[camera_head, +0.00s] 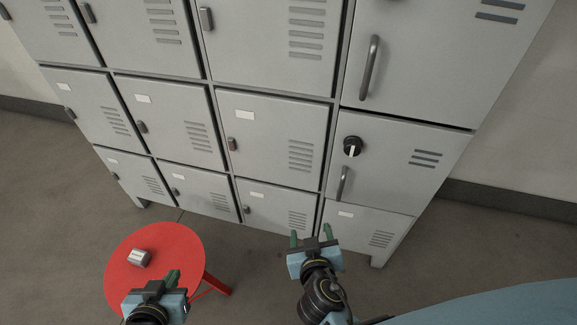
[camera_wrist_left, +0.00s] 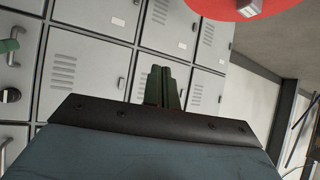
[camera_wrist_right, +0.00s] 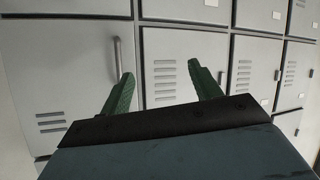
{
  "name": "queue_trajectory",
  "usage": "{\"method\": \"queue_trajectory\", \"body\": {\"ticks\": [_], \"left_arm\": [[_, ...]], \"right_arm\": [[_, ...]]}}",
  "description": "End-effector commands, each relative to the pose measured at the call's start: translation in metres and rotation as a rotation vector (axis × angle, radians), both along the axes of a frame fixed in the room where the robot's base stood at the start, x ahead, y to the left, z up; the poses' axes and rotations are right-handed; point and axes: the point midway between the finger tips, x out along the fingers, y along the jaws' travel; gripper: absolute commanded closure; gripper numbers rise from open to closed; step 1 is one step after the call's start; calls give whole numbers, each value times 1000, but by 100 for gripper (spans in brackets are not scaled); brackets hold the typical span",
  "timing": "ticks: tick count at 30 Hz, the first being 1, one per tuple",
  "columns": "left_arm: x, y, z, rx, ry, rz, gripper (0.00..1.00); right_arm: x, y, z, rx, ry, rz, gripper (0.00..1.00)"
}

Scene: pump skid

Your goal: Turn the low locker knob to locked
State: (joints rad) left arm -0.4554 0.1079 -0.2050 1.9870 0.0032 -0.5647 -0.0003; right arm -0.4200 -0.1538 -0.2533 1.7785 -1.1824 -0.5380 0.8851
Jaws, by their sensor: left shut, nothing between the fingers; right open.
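The low locker knob (camera_head: 352,146) is a round black knob with a white pointer, on the grey locker door (camera_head: 385,160) at the right of the bank, above a small vertical handle. Its pointer looks roughly vertical. The knob also shows at the left edge of the left wrist view (camera_wrist_left: 10,95). My right gripper (camera_head: 312,236) is open and empty, below and left of the knob and apart from it; its green fingers (camera_wrist_right: 165,90) are spread in the right wrist view. My left gripper (camera_head: 173,276) is shut and empty near the red stool; its fingers (camera_wrist_left: 164,85) are together.
A red round stool (camera_head: 180,245) stands at the lower left with a small grey object (camera_head: 139,258) on it. Grey lockers with handles and vents fill the back. A blue surface (camera_head: 500,305) lies at the lower right. Floor shows between the stool and my right arm.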

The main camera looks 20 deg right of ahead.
Motion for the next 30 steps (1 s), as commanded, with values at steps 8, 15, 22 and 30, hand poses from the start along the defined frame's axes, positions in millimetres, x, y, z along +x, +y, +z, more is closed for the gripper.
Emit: {"method": "queue_trajectory", "body": {"ticks": [8,15,22,30], "left_arm": [[5,-5,84,-63,-245,-7,100],[-2,-4,113,-77,-299,-7,100],[-10,2,99,-46,-192,2,100],[-23,10,78,-8,-53,13,100]], "right_arm": [[10,-48,95,4,-388,-252,37],[4,-67,129,6,-501,-329,37],[32,-84,133,4,-506,-329,37],[81,-113,132,3,-504,-326,37]]}}
